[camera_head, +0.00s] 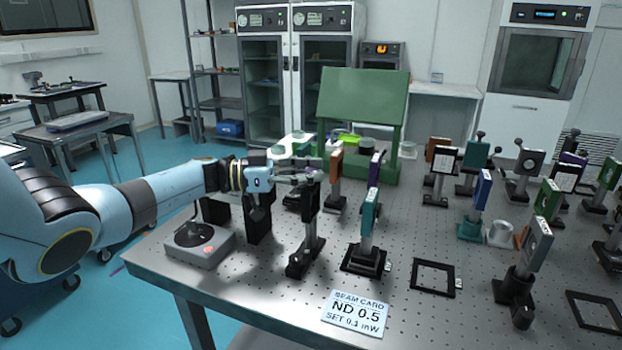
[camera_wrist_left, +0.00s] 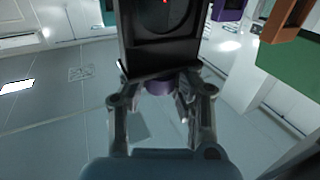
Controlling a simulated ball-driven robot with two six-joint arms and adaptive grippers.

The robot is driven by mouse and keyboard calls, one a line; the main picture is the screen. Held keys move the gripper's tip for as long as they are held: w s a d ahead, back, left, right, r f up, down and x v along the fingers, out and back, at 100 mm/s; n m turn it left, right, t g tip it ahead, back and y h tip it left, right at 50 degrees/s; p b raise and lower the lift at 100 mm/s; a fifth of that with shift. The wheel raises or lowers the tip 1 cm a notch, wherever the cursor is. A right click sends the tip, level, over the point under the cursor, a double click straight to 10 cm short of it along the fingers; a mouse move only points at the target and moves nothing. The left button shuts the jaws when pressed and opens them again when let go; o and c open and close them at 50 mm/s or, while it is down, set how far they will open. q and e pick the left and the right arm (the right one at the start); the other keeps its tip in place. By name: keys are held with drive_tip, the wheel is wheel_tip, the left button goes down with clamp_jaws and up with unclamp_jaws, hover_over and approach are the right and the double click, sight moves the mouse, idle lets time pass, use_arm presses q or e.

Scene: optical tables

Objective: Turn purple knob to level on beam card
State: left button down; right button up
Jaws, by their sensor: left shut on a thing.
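My left gripper (camera_head: 304,177) reaches in from the left over the optical table. It is shut on the purple knob (camera_wrist_left: 158,86), which shows between the fingertips in the left wrist view, below a black mount (camera_wrist_left: 161,48). A small red spot shows in the mount's round opening. In the head view the knob is hidden by the fingers, at the top of a black post mount (camera_head: 309,212). The white beam card (camera_head: 356,313) lies near the table's front edge and reads ND 0.5, with a smaller SET line in mW. My right gripper is not in view.
A grey box with a black dial and red spot (camera_head: 208,249) sits at the table's left corner. A teal optic (camera_head: 370,212) stands right of the black mount. A green hooded stand (camera_head: 362,97) is behind. Several optics and flat black frames (camera_head: 434,291) fill the right.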

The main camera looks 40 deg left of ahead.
use_arm(q)
drive_tip(key=c, duration=1)
unclamp_jaws()
drive_tip(key=shift+a, duration=0.1)
drive_tip(key=shift+c, duration=0.2)
drive_tip(key=v, duration=1.2)
